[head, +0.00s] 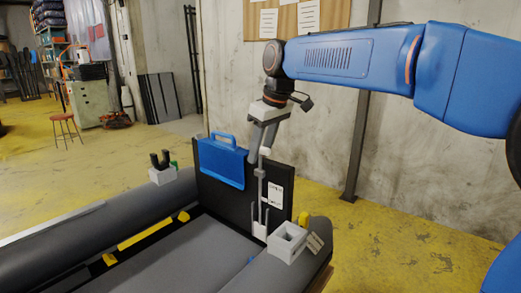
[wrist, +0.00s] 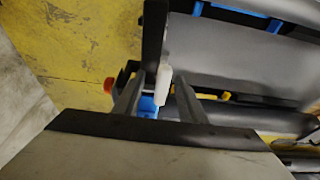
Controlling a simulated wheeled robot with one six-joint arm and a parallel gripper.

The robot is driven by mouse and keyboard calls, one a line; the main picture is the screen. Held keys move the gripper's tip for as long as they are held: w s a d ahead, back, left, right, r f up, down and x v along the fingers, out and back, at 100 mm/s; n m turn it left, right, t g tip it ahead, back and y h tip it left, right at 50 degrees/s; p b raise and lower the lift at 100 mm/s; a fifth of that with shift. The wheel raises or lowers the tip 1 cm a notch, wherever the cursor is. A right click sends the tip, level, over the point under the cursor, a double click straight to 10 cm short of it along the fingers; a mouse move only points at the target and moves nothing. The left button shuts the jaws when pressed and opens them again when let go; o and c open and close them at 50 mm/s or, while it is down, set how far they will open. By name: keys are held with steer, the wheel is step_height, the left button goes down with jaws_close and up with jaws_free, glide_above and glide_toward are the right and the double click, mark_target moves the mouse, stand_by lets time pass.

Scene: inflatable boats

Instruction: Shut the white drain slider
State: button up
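The white drain slider (head: 265,152) shows as a small pale knob at the top of a thin grey upright rod on the black transom board (head: 225,200). The rod runs down to a white fork-like bracket (head: 260,231) at the foot of the board. My gripper (head: 258,156) points down at the knob, above the board's top edge. In the wrist view the white slider (wrist: 163,85) stands between my fingers (wrist: 160,82), with gaps visible on both sides. The fingers look open; whether either touches it I cannot tell. The drain opening is not clear to see.
A blue handled plate (head: 221,160) hangs on the board left of my gripper. Grey boat tubes (head: 72,252) flank the board. A concrete wall stands behind.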

steer(key=shift+r, duration=0.1)
steer(key=shift+r, duration=3.4)
